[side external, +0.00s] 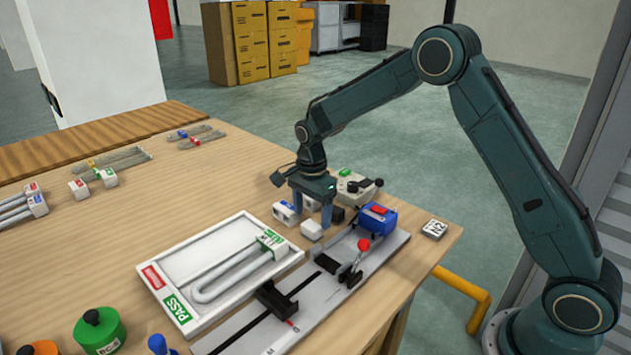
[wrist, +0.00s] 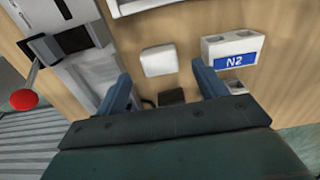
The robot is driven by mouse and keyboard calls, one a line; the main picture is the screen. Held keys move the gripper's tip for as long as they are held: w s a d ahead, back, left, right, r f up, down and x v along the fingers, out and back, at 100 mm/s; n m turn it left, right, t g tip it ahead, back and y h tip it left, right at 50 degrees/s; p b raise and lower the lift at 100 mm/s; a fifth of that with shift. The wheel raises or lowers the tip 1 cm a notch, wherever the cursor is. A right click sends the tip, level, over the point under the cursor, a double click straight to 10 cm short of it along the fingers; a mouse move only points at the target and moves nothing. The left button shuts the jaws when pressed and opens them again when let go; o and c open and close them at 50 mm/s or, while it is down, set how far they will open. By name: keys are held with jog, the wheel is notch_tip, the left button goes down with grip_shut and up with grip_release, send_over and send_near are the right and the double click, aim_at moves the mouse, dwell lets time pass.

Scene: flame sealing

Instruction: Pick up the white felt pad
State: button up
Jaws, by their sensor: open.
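The white felt pad (side external: 312,230) is a small rounded white block lying on the wooden table, just in front of my gripper in the side view. In the wrist view the pad (wrist: 158,60) lies between and slightly beyond the fingertips. My gripper (side external: 312,210) points down over the table with its two blue fingers spread. In the wrist view my gripper (wrist: 161,72) is open with nothing between its fingers. I cannot tell the exact height of the fingertips above the table.
A white N2 block (wrist: 233,50) sits right of the pad in the wrist view, near a finger. A small black block (wrist: 172,97) is close below the pad. The slide fixture (side external: 245,342) with a red-knobbed lever (side external: 363,245) and a white tray (side external: 180,258) are nearby.

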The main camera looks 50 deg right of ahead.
aim_at(312, 225)
jog(key=shift+f, duration=2.2)
jog(key=c, duration=1.1)
jog(key=shift+o, duration=0.2)
jog(key=shift+r, duration=0.15)
notch_tip(312, 225, up, 20)
jog(key=o, duration=0.4)
jog(key=c, duration=0.4)
